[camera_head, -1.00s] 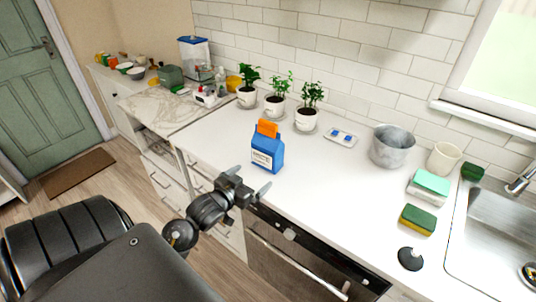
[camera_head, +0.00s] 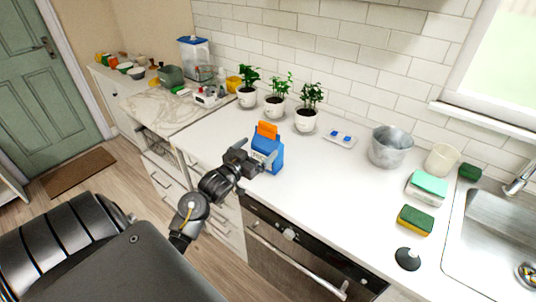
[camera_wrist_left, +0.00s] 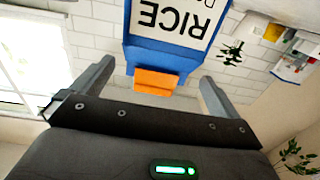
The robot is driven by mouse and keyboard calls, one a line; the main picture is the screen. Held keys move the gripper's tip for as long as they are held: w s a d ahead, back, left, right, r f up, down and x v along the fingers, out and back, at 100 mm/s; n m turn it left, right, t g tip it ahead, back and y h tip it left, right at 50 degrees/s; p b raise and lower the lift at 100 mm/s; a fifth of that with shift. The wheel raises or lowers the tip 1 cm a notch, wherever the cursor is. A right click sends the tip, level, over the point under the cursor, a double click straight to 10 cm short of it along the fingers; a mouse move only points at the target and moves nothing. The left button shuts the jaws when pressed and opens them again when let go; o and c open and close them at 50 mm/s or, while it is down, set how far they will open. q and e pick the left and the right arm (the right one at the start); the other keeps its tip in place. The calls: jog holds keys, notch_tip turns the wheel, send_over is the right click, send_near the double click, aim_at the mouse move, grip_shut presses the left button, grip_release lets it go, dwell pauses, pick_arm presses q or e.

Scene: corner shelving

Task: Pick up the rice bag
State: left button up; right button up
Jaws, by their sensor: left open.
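The rice bag (camera_head: 268,150) is a blue carton with a white label and an orange top. It stands upright on the white counter near its front edge. My left gripper (camera_head: 256,158) is open at the bag, with its fingers to either side of it in the head view. In the left wrist view the bag (camera_wrist_left: 178,28), labelled RICE, appears upside down beyond and between the open fingers (camera_wrist_left: 152,82). I cannot tell whether a finger touches it. My right gripper is not in view.
Three potted plants (camera_head: 275,104) stand behind the bag along the tiled wall. A metal pot (camera_head: 390,147), a cream cup (camera_head: 441,159), sponges (camera_head: 415,220) and a sink (camera_head: 500,235) are to the right. The counter (camera_head: 335,190) right of the bag is clear.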

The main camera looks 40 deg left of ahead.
aim_at(266, 140)
pick_arm(q)
jog(key=shift+w+r, duration=0.15)
jog(key=shift+w, duration=0.1)
jog(key=w, duration=0.1)
jog(key=w+p, duration=0.2)
jog(key=shift+w+a, duration=0.25)
jog(key=shift+w, duration=0.6)
jog(key=shift+s, duration=0.1)
jog(key=c, duration=1.6)
jog(key=shift+c, duration=0.5)
